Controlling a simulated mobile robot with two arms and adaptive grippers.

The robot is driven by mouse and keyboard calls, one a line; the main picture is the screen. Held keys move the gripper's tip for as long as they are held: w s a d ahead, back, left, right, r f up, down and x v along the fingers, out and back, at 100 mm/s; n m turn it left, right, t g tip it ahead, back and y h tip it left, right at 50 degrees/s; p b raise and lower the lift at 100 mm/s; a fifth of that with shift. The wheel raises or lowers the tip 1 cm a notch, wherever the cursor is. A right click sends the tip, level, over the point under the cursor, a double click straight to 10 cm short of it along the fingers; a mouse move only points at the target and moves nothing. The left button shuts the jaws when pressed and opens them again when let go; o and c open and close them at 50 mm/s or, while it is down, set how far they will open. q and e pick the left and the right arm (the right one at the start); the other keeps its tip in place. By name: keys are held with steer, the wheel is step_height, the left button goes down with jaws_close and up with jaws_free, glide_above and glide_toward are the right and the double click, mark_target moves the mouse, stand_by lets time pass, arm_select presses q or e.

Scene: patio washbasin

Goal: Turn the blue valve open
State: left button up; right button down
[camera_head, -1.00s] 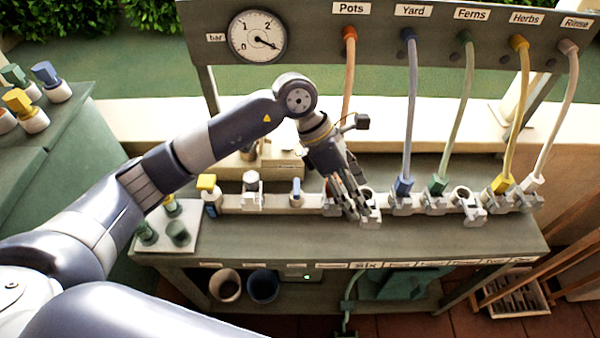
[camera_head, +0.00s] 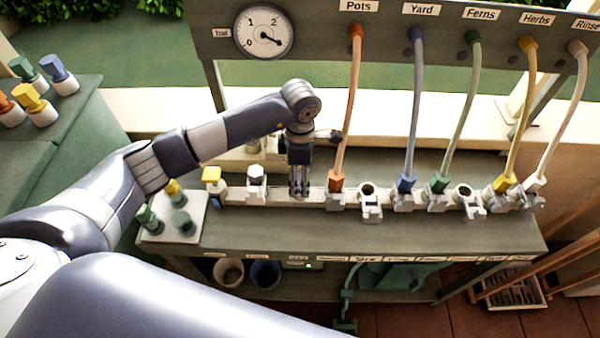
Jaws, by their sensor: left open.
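My left gripper (camera_head: 299,190) points down over the manifold rail (camera_head: 229,195) on the bench, between the white-topped fitting (camera_head: 256,178) and the orange hose end (camera_head: 336,182). The small blue-handled valve on the rail is now hidden behind the fingers. The gripper is open, with its fingers close together in this view. I cannot tell whether they touch the valve or stand around it. My right gripper is not in view.
Orange, blue (camera_head: 411,115), green, yellow and white hoses hang from the labelled panel to the rail. A gauge (camera_head: 263,33) is above. The bench front (camera_head: 270,232) is clear.

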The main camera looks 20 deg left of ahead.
arm_select(q)
steer(key=shift+f, duration=0.65)
steer(key=c, duration=1.1)
steer(key=shift+o, duration=0.3)
